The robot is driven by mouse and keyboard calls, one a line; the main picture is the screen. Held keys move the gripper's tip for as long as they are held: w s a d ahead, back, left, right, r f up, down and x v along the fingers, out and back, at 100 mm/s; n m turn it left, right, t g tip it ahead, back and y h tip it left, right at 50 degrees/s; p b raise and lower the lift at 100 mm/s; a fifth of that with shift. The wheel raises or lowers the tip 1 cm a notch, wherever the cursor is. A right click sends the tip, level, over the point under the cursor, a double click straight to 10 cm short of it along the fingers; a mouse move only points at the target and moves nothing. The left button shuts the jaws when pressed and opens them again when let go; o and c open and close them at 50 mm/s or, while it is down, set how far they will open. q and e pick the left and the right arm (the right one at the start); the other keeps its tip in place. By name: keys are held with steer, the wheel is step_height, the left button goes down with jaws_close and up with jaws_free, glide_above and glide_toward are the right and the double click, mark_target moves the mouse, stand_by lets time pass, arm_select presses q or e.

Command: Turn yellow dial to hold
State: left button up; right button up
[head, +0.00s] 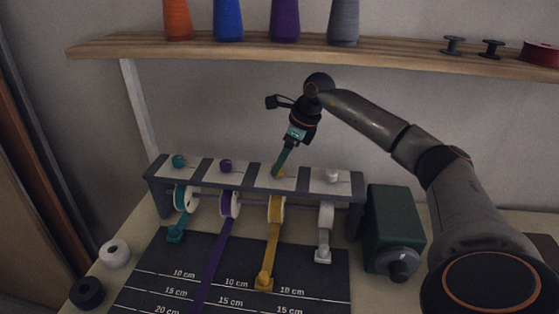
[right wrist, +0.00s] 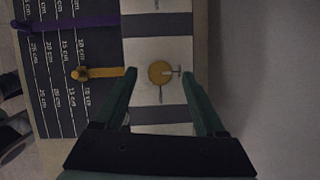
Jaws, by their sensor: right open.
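The yellow dial (right wrist: 160,73) sits on a white plate on top of the dispenser rack, third from the left in the head view. In the right wrist view, thin dark marks show on the plate to its right and below it. My right gripper (head: 278,172) reaches down at the dial in the head view and mostly hides it. In the right wrist view its two green fingers (right wrist: 159,77) are apart, one on each side of the dial, with a gap to it on both sides. My left gripper is not in view. The dial's exact setting cannot be read.
Teal (head: 179,161), purple (head: 225,166) and white (head: 332,176) dials share the rack. Yellow ribbon (head: 271,245) and purple ribbon (head: 214,265) run over the dark measuring mat (head: 180,262). A green box (head: 393,220) stands right of the rack. A spool shelf (head: 250,43) is above.

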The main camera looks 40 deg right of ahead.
steer(key=shift+x, duration=0.9)
steer(key=shift+s, duration=0.1)
steer(key=shift+c, duration=0.3)
jaws_close()
